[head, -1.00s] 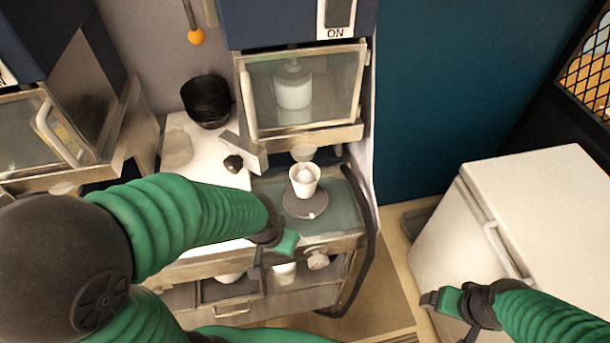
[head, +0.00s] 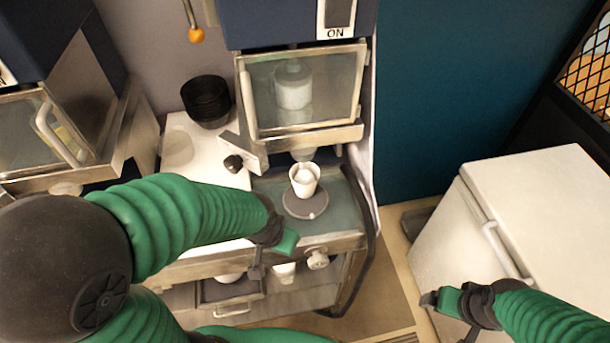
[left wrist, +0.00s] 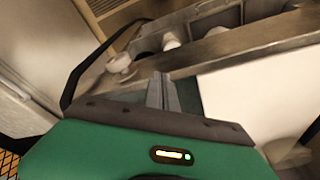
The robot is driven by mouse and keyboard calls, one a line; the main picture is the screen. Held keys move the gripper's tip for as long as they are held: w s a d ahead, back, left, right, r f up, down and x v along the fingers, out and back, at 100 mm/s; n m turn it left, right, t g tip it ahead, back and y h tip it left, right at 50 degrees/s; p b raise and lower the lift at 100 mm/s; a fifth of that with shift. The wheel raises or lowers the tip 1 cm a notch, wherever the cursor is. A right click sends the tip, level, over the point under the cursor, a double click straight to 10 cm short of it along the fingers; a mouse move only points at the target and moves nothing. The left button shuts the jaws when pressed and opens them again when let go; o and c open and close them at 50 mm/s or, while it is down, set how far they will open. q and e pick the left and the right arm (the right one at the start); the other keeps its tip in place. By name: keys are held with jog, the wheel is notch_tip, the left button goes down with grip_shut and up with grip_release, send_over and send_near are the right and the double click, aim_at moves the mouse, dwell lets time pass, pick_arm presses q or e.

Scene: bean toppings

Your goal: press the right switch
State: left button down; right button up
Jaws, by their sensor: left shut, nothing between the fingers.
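The right switch (head: 340,14) is a dark rocker on a white plate marked ON. It sits high on the blue front of the right machine (head: 275,25), cut off by the top edge of the head view. My left gripper (head: 286,243) is well below it, in front of the machine's lower counter, touching nothing that I can see. Its fingers are together and empty in the left wrist view (left wrist: 162,92). My right gripper (head: 432,299) is low at the right, in front of the white chest. Its finger gap is too small to tell.
A white cup (head: 304,180) stands on a round grey plate (head: 306,203) under the machine's spout. The glass door (head: 305,88) is above it. Black bowls (head: 206,101) stand to the left. A white chest (head: 530,205) fills the right. A second machine (head: 45,125) is at the left.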

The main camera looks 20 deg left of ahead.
dwell(0.6)
pick_arm(q)
jog(key=w+d+r+n+t+h+p, duration=0.25)
jog(key=w+d+r+t, duration=0.45)
jog(key=w+d+r, duration=0.55)
jog(key=w+d+r+n+t+p, duration=0.1)
jog(key=w+d+r+n+t, duration=0.15)
jog(key=r, duration=0.45)
jog(key=w+d+r+n+t+p, duration=0.1)
jog(key=w+r+n+t, duration=0.25)
jog(key=r, duration=0.35)
jog(key=s+r+n+t+y+p, duration=0.2)
jog(key=s+r+n+t+y, duration=0.15)
jog(key=r+n+y, duration=0.85)
jog(key=s+a+r+n+g+y, duration=0.1)
jog(key=s+a+r+n+g, duration=0.1)
jog(key=s, duration=0.6)
notch_tip(320, 180, up, 4)
jog(key=shift+f+n+g+p, duration=0.1)
jog(key=shift+n+g+p, duration=0.3)
jog(key=shift+n, duration=0.75)
jog(key=shift+w+a+y, duration=0.15)
jog(key=shift+y, duration=0.1)
